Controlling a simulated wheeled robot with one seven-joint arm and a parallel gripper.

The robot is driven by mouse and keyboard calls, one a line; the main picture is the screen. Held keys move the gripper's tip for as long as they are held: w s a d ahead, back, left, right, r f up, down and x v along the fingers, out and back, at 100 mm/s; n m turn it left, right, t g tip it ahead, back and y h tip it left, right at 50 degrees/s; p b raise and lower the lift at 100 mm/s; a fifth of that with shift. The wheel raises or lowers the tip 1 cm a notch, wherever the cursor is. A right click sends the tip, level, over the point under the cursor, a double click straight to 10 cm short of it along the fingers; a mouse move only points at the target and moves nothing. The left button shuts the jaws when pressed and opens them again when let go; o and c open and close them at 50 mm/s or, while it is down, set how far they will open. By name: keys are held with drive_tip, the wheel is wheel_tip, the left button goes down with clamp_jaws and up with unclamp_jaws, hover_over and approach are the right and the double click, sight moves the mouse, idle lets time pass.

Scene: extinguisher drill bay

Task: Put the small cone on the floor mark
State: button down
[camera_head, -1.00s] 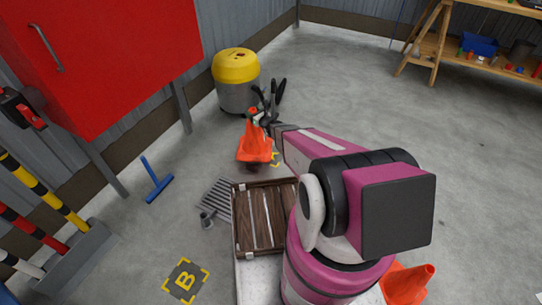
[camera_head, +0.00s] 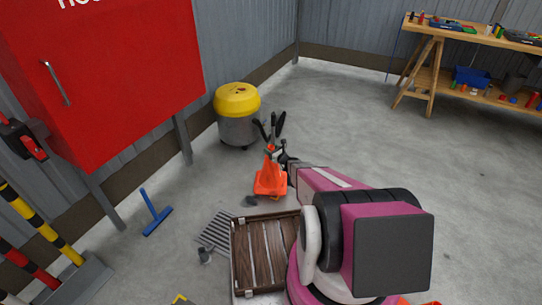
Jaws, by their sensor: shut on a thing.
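The small orange cone (camera_head: 269,183) is upright in front of my arm's far end. My gripper (camera_head: 278,154) is at the cone's upper part and shut on it; its fingers are small and partly hidden. I cannot tell whether the cone's base touches the floor. At the bottom edge, only a yellow corner of another floor mark (camera_head: 180,299) shows.
A brown slatted crate (camera_head: 240,258) and a grey grate (camera_head: 215,232) lie nearer. A yellow-topped drum vacuum (camera_head: 237,113) stands behind, with dark upright parts near the cone. A red cabinet (camera_head: 105,85) is left, a workbench (camera_head: 435,65) far right. Open floor lies right.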

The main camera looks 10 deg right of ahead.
sight(271, 166)
drive_tip(key=shift+f, duration=1.9)
drive_tip(key=shift+c, duration=1.7)
unclamp_jaws()
drive_tip(key=shift+f, duration=0.15)
